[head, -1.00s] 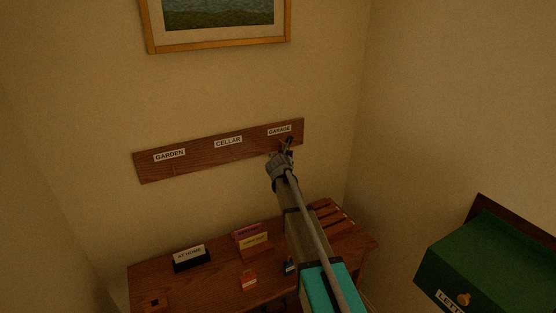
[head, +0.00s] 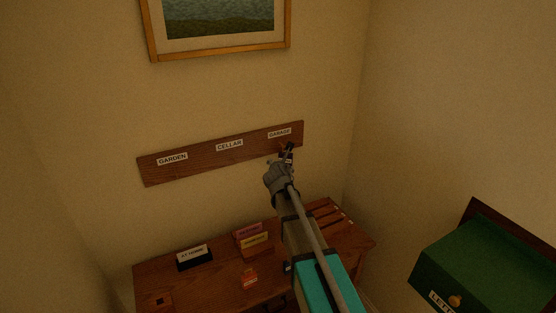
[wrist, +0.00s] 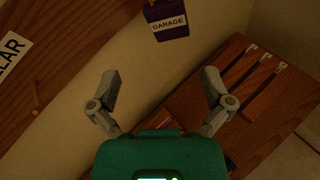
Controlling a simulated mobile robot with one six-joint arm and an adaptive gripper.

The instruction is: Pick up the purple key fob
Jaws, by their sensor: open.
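The purple key fob (wrist: 168,23) hangs below the wooden key board and shows at the top of the wrist view, with a white GARAGE label on it. My gripper (wrist: 160,90) is open, its two fingers spread wide with nothing between them. The fob is beyond the fingertips and apart from them. In the head view my gripper (head: 287,155) is just below the GARAGE end of the key board (head: 190,164). There the fob is mostly hidden by the gripper and too small to make out clearly.
A wooden desk (head: 215,290) stands below the board, with an AT HOME sign (head: 193,255), a card holder (head: 253,243) and an orange-red fob (head: 249,279) on it. A green letter box (head: 470,262) is at the right. A bare peg (wrist: 35,97) shows under CELLAR.

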